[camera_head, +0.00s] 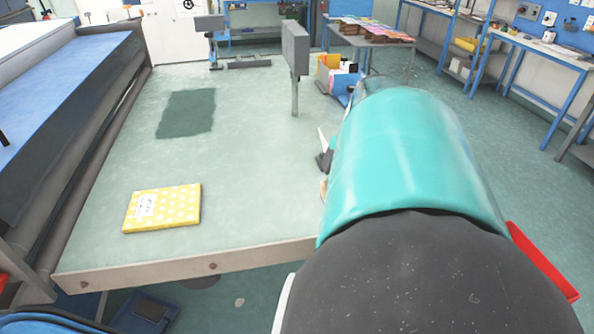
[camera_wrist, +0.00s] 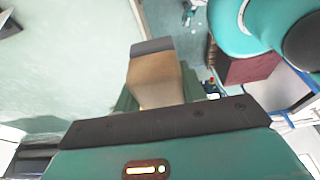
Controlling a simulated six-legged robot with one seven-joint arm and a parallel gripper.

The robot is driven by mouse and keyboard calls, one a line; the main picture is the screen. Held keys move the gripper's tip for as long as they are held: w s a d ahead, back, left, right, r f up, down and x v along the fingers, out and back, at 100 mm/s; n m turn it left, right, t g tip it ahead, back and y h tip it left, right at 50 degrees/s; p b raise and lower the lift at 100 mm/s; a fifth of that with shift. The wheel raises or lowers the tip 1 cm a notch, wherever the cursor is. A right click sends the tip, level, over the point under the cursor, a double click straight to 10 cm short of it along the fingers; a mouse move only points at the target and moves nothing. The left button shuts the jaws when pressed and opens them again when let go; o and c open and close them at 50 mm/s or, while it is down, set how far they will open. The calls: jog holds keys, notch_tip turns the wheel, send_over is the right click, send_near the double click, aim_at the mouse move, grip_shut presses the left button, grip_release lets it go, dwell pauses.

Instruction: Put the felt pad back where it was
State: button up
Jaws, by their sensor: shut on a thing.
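My gripper (camera_wrist: 153,60) shows in the wrist view as a tan finger with a dark grey end. It is shut, and green material (camera_wrist: 126,101) shows on both sides behind the finger. This looks like the felt pad, mostly hidden by the finger, so its shape cannot be told.
A yellow polka-dot booklet (camera_head: 162,208) lies at the table's near left. A grey post (camera_head: 295,60) stands at the far right, with a yellow and blue box (camera_head: 338,74) beyond it. A long blue machine (camera_head: 70,90) borders the left. The middle of the table is clear.

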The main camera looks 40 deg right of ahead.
jog(key=shift+d+f, duration=0.15)
jog(key=shift+d, duration=0.2)
jog(key=w+d+f, duration=0.2)
jog(key=d+f, duration=0.1)
jog(key=w+d+f, duration=0.2)
jog(key=d+f, duration=0.1)
jog(key=d, duration=0.1)
jog(key=w+d+f, duration=0.2)
jog(key=d+f, duration=0.1)
jog(key=d, duration=0.1)
jog(key=shift+w+d+f, duration=0.15)
jog(key=shift+d, duration=0.1)
jog(key=shift+d+f, duration=0.15)
jog(key=shift+f, duration=0.1)
jog(key=shift+d+x, duration=0.25)
jog(key=shift+x, duration=0.95)
jog(key=shift+f, duration=0.4)
jog(key=shift+f, duration=0.35)
